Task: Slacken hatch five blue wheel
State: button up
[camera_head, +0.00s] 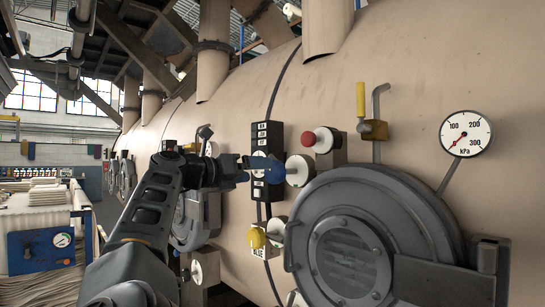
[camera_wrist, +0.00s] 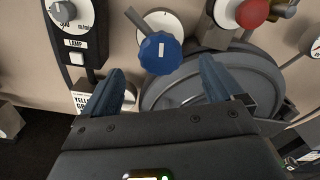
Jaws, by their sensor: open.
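A blue wheel (camera_head: 270,170) with a white mark sits on a pale round mount on the vessel wall. It also shows in the wrist view (camera_wrist: 160,53), above and between the fingertips. My gripper (camera_head: 243,170) is at its left in the head view. In the wrist view my gripper (camera_wrist: 162,72) has its two blue fingers wide apart, with nothing between them. I cannot tell how near they are to the wheel. A big grey round hatch (camera_head: 410,205) is below right of the wheel; it shows behind the fingers in the wrist view (camera_wrist: 180,90). No hatch number is readable.
A red knob (camera_head: 308,139) is above right of the wheel, a yellow knob (camera_head: 256,238) below it. A black control panel (camera_head: 262,135) stands close behind my gripper. A yellow-handled valve (camera_head: 373,130) and a kPa gauge (camera_head: 466,133) are farther right.

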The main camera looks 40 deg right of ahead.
aim_at(273, 170)
jog(key=shift+w+d+p, duration=0.15)
jog(key=shift+d+p, duration=0.75)
jog(key=shift+d, duration=2.95)
jog(key=shift+c, duration=0.3)
jog(key=c, duration=0.9)
jog(key=shift+f+m+b, duration=0.3)
jog(key=shift+m+b, duration=0.1)
jog(key=shift+b, duration=0.75)
jog(key=shift+r+m+b, duration=0.15)
jog(key=shift+m+b, duration=0.15)
jog(key=shift+b, duration=0.25)
jog(key=shift+r, duration=0.15)
